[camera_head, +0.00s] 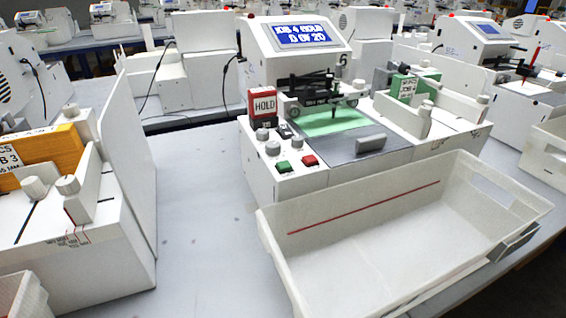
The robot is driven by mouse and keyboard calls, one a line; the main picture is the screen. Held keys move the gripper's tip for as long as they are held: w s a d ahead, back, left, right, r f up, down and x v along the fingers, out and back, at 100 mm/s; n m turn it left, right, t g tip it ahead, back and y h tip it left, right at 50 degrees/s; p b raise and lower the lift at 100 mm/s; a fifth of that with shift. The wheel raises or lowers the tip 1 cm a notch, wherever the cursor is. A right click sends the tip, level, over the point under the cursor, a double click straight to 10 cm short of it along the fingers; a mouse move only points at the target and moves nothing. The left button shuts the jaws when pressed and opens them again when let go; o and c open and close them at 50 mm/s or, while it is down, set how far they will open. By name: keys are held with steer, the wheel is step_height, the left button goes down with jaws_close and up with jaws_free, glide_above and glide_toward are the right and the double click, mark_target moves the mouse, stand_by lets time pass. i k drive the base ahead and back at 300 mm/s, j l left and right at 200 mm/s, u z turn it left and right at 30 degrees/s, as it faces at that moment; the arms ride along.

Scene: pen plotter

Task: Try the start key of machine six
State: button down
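The machine (297,68) with a dark 6 on its side stands at centre. Its blue display (303,35) reads JOB 4 HOLD, 0 OF 20. On its front left panel are a green key (284,167) and a red key (309,160); their small labels are too small to read. Knobs (272,148) sit behind the keys. A red and white HOLD tag (263,104) stands upright at the panel's back. A green sheet (330,121) lies on the bed under the dark pen carriage (315,88). My gripper is not in view.
An empty white bin (390,225) stands in front of the machine, close to the keys' right. A white panel (127,165) and a machine with an orange block (45,152) are at left. Bare table (205,225) lies between them. A green block (410,88) sits right.

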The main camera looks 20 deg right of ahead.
mark_target(284, 166)
steer(key=i+u, duration=0.15)
steer(key=u, duration=0.2)
steer(key=i+u, duration=0.15)
steer(key=u, duration=0.2)
steer(key=i+u, duration=0.1)
steer(key=u, duration=0.25)
